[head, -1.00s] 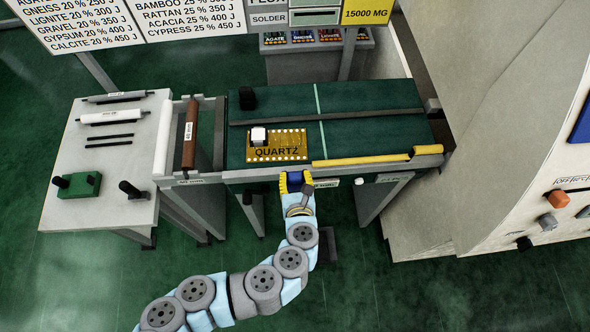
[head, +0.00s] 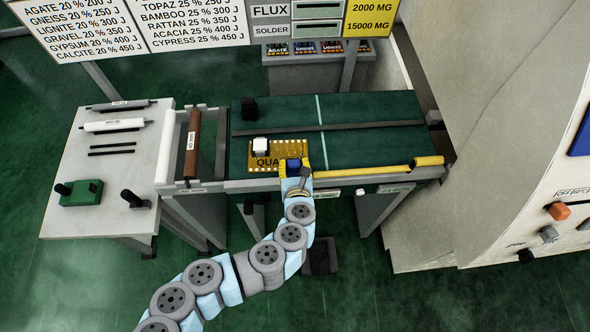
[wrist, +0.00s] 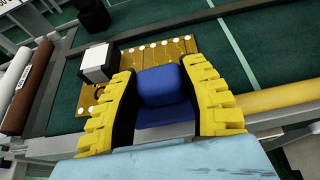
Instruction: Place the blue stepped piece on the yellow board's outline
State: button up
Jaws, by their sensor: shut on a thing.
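The blue stepped piece (wrist: 162,90) is between the yellow fingers of my gripper (wrist: 160,100), which is shut on it. In the head view the blue piece (head: 293,164) shows at the end of my arm, over the lower right part of the yellow board (head: 258,148). The board, marked QUARTZ, lies on the dark green conveyor and also shows in the wrist view (wrist: 150,53). A white block (head: 261,146) sits on its left part. The outline on the board cannot be made out. I cannot tell whether the piece touches the board.
A yellow bar (head: 362,169) runs along the conveyor's near edge, right of my gripper. A black block (head: 249,109) stands at the conveyor's back left. A brown roller (head: 192,143) lies left of the belt. The belt right of the board is clear.

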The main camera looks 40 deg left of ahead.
send_over(292, 150)
jog(key=shift+d+f, duration=0.1)
jog(key=shift+f, duration=0.1)
jog(key=shift+w+f+b, duration=0.15)
jog(key=shift+w+b, duration=0.05)
jog(key=shift+b, duration=0.1)
jog(key=shift+f+b, duration=0.35)
jog(key=shift+f, duration=0.2)
jog(key=shift+s+f, duration=0.1)
jog(key=shift+f, duration=0.2)
dwell(0.5)
jog(key=o, duration=1.1)
jog(key=shift+c, duration=0.2)
jog(key=shift+s+r, duration=0.1)
